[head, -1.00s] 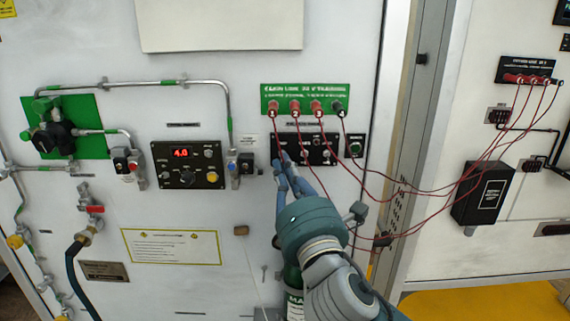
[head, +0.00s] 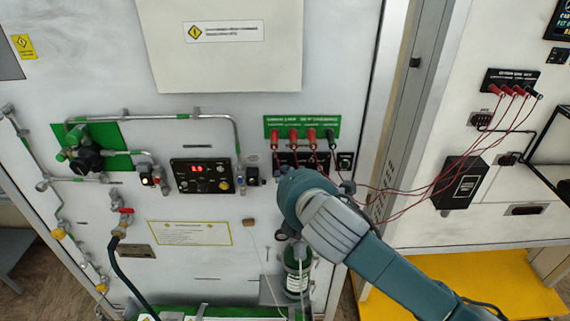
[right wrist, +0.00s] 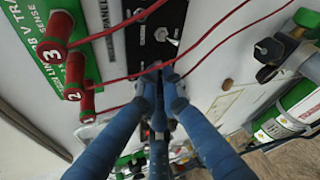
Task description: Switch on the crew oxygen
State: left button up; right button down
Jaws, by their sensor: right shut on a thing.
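The black switch panel (head: 290,158) is on the white wall under the green strip (head: 302,127) with red plugs. In the right wrist view, the black panel (right wrist: 150,20) shows a small metal toggle switch (right wrist: 173,41) beyond my fingers. In the head view, my right wrist covers the gripper and the lower part of the panel. My left gripper is out of view.
Red wires (head: 395,190) run from the plugs to the right wall and cross close to my right fingers. A green cylinder (head: 297,272) stands below my wrist. A control box with a red display (head: 200,175) and metal pipes are on the left.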

jog(key=shift+w+r+g, duration=0.15)
jog(key=shift+r+g, duration=0.1)
jog(key=shift+g, duration=0.75)
jog(key=shift+m, duration=0.3)
jog(key=c, duration=1.9)
grip_release()
jog(key=shift+c, duration=0.2)
jog(key=shift+r, duration=0.1)
